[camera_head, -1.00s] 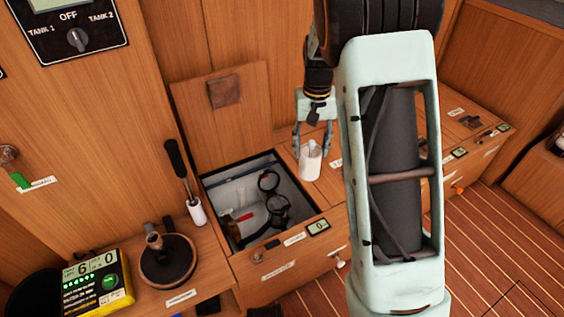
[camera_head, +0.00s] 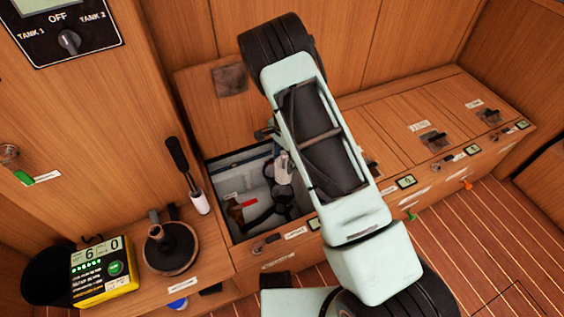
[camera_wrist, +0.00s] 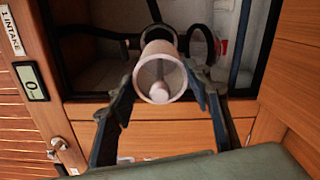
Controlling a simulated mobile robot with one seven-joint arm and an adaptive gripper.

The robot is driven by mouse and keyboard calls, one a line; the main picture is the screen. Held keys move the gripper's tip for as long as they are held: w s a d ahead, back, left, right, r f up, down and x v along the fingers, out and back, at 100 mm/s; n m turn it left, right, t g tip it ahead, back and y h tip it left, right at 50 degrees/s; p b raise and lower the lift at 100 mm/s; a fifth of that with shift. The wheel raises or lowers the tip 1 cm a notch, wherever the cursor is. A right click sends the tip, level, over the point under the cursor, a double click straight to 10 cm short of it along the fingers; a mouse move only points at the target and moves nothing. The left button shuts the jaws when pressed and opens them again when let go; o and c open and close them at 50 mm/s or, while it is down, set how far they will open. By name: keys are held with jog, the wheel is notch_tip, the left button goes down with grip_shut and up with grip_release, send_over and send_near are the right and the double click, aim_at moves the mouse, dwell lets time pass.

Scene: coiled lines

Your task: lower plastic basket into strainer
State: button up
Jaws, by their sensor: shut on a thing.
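The plastic basket, a pale hollow cylinder (camera_wrist: 148,89), is pinched between the two fingers of my gripper (camera_wrist: 160,80). In the head view the basket (camera_head: 283,170) shows as a pale piece beside my arm, over the open locker. My arm hides most of the gripper there. The strainer seems to be the dark round fitting with hoses (camera_head: 283,197) down in the locker. In the wrist view a black ring (camera_wrist: 217,42) shows to the right of the basket. I cannot tell whether basket and strainer touch.
The open locker (camera_head: 228,157) has a wooden rim and a raised lid (camera_head: 205,95) behind it. Closed lockers line the right.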

aim_at(282, 177)
jog(key=shift+s+a+f+m, duration=0.15)
jog(key=shift+f+m, duration=0.2)
jog(key=shift+f, duration=0.3)
jog(key=shift+s+a+f+m, duration=0.15)
jog(key=shift+f+m, duration=0.2)
jog(key=shift+f, duration=0.3)
jog(key=shift+w+f+b, duration=0.1)
jog(key=shift+f+b, duration=1.65)
jog(key=shift+f, duration=1.05)
jog(key=shift+f+b, duration=0.1)
jog(key=shift+b, duration=0.2)
jog(key=shift+f, duration=0.3)
jog(key=shift+f+b, duration=2.05)
jog(key=shift+f, duration=0.35)
jog(key=shift+f+b, duration=0.7)
jog(key=shift+f, duration=0.9)
jog(key=shift+r, duration=0.15)
jog(key=shift+r, duration=0.25)
